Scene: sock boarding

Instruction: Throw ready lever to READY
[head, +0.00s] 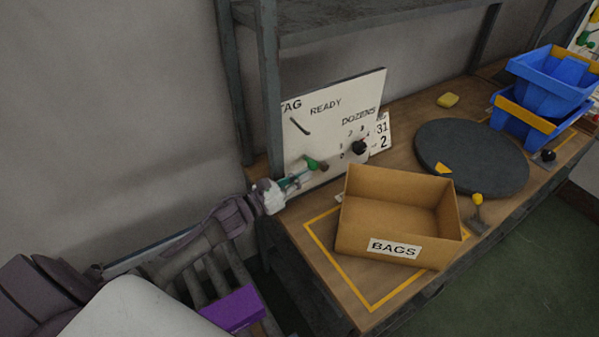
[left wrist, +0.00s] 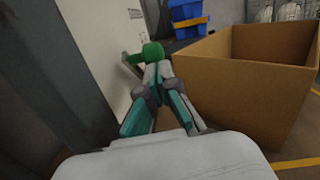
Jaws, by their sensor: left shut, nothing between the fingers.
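A white panel (head: 345,100) stands upright at the back left of the bench, with READY printed near its top and a dark slanted mark (head: 299,126) below. A lever with a green knob (head: 313,163) sits low on the panel; its knob also shows in the left wrist view (left wrist: 152,51). My left gripper (head: 302,175) is shut and empty, its fingertips right at the green knob. In the left wrist view the fingertips (left wrist: 158,76) overlap the knob's lower edge; whether they touch it I cannot tell. My right gripper is out of view.
A cardboard box marked BAGS (head: 352,216) stands close right of my left gripper. A shelf post (head: 270,90) rises just left of the panel. A black dial (head: 359,147), a dark round turntable (head: 470,150) and blue bins (head: 545,95) are further right.

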